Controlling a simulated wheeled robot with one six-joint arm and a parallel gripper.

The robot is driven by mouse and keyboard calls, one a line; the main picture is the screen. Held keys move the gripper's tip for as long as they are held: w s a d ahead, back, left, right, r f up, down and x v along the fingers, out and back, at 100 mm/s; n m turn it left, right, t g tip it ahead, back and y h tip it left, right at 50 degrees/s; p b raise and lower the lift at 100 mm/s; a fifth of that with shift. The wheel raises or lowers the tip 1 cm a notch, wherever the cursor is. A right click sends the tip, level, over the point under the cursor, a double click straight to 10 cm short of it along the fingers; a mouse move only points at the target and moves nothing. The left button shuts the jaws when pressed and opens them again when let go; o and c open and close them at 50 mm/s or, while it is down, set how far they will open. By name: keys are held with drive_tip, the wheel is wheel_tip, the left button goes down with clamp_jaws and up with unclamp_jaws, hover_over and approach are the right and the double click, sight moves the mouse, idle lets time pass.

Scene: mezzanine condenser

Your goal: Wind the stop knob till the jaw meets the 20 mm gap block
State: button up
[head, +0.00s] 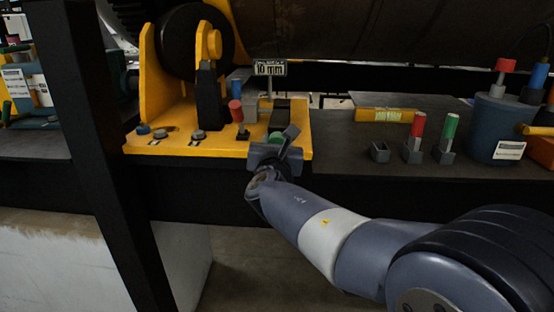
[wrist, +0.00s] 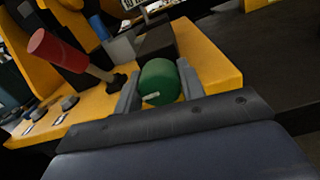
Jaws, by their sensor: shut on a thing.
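The green stop knob (wrist: 158,82) has a pale mark on its face and sits at the front right of a yellow fixture (head: 190,148). My gripper (wrist: 159,84) is shut on the knob, a grey finger on each side. In the head view my gripper (head: 276,150) covers most of the knob. A black block (wrist: 155,40), perhaps the jaw, is right behind the knob. A grey block (wrist: 121,46) stands to its left; I cannot tell whether they touch. A sign (head: 270,68) above reads 10 mm.
A red-handled lever (wrist: 62,53) leans close to the left of my gripper. Several small knobs (head: 198,136) line the fixture's front. To the right, red (head: 418,124) and green (head: 451,126) handles stand in grey holders, beside a blue-grey container (head: 495,125).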

drive_tip(key=shift+f+m+b, duration=0.1)
drive_tip(key=shift+m+b, duration=1.4)
drive_tip(key=shift+b, duration=0.2)
drive_tip(key=o, duration=0.7)
drive_tip(key=s+b, duration=0.1)
drive_tip(key=s, duration=1)
drive_tip(key=shift+b, duration=0.3)
drive_tip(key=shift+w+a, duration=0.1)
